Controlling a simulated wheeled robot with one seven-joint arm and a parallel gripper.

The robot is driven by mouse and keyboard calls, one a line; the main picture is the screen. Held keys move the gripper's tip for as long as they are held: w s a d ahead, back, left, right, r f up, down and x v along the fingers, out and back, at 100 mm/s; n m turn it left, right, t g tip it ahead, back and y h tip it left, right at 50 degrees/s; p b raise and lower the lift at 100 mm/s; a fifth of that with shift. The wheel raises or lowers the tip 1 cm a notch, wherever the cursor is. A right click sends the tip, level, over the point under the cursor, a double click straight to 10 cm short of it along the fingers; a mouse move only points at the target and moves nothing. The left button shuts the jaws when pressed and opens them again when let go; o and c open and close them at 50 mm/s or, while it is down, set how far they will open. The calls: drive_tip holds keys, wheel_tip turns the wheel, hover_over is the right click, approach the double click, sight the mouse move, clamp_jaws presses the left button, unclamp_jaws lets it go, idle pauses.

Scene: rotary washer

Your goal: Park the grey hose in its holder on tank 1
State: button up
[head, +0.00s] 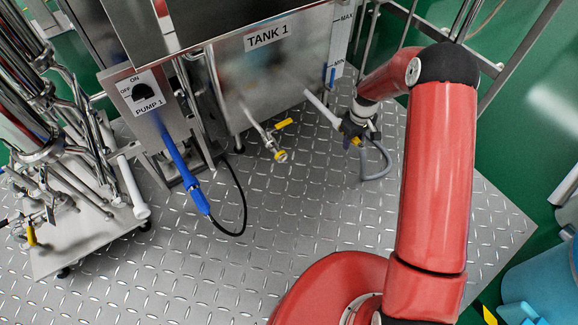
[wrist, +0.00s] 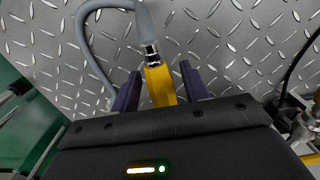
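Tank 1 (head: 285,75) is a steel tank with its name on the front. My gripper (head: 350,136) is low in front of its right side, above the floor. In the wrist view my gripper's dark purple fingers (wrist: 161,78) stand on both sides of the yellow part (wrist: 160,88) of the grey hose, and appear closed on it. The grey hose (wrist: 92,45) leaves a metal collar and bends round to the left. In the head view the grey hose (head: 378,170) loops below my gripper, and a pale tube (head: 320,107) points up-left from it. I cannot make out the holder.
A valve with a yellow handle (head: 284,123) juts from the tank's lower front. A blue-handled hose (head: 186,170) hangs by the pump 1 box (head: 140,95). Steel pipework (head: 50,150) stands at left. The patterned metal floor (head: 200,270) is clear in front.

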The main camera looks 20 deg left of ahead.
drive_tip(key=shift+o, duration=0.2)
drive_tip(key=shift+d+r+p, duration=0.1)
drive_tip(key=shift+r+p, duration=0.8)
drive_tip(key=shift+r, duration=3.35)
drive_tip(key=s+d+r+m+t+p, duration=0.15)
drive_tip(key=s+r, duration=0.25)
drive_tip(key=r, duration=0.6)
drive_tip(key=s+d+r+m+p, duration=0.2)
drive_tip(key=s+d+r, duration=0.15)
drive_tip(key=r, duration=0.55)
drive_tip(key=s+d+r+m+t+p, duration=0.15)
drive_tip(key=s+r, duration=0.35)
drive_tip(key=r, duration=0.5)
drive_tip(key=s+d+r+m+t+p, duration=0.1)
drive_tip(key=s+r, duration=0.4)
drive_tip(key=s, duration=0.5)
drive_tip(key=s+d+r+m+t+p, duration=0.1)
drive_tip(key=s+d+r+m+p, duration=0.3)
drive_tip(key=s, duration=0.6)
wheel_tip(320, 180, up, 2)
drive_tip(key=shift+s+d+t+p, duration=0.15)
drive_tip(key=shift+s+t+p, duration=0.15)
drive_tip(key=shift+p, duration=0.3)
